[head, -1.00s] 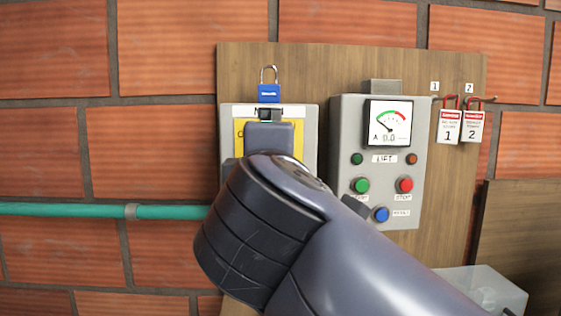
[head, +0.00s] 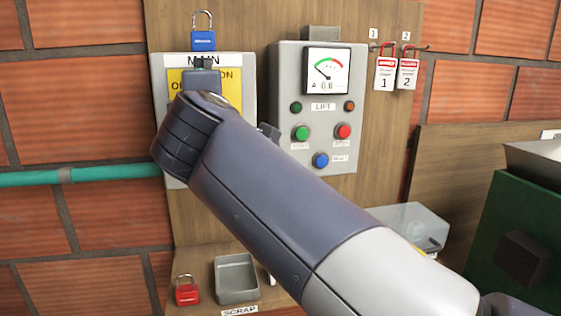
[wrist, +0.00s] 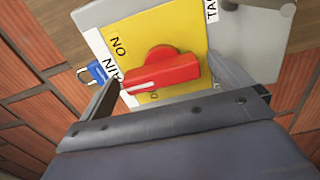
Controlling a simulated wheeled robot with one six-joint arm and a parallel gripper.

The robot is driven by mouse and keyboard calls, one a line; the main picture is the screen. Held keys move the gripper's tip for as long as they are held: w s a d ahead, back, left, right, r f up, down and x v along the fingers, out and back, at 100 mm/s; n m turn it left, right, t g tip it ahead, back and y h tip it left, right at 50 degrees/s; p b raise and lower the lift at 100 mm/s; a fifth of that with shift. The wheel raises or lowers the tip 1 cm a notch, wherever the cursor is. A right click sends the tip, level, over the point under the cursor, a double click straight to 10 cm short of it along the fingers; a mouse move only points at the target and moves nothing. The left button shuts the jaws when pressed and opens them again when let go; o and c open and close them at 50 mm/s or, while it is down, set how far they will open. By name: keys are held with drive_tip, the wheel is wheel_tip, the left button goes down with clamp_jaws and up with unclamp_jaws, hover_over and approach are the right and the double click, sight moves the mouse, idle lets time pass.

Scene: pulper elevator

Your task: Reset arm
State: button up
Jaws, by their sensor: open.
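My arm reaches from the lower right up to the MAIN switch box (head: 248,97) in the head view, and its wrist covers much of that box. In the wrist view my gripper (wrist: 163,72) is open, its two fingers apart on either side of the red rotary handle (wrist: 160,73). The handle sits on a yellow plate (wrist: 130,48) with ON lettering. I cannot tell whether the fingers touch the handle.
A blue padlock (head: 203,40) is at the box's top. Below are a red padlock (head: 187,290) and grey scrap tray (head: 236,262). A green machine (head: 525,230) stands right.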

drive_tip(key=shift+x, duration=0.8)
drive_tip(key=shift+s, duration=0.1)
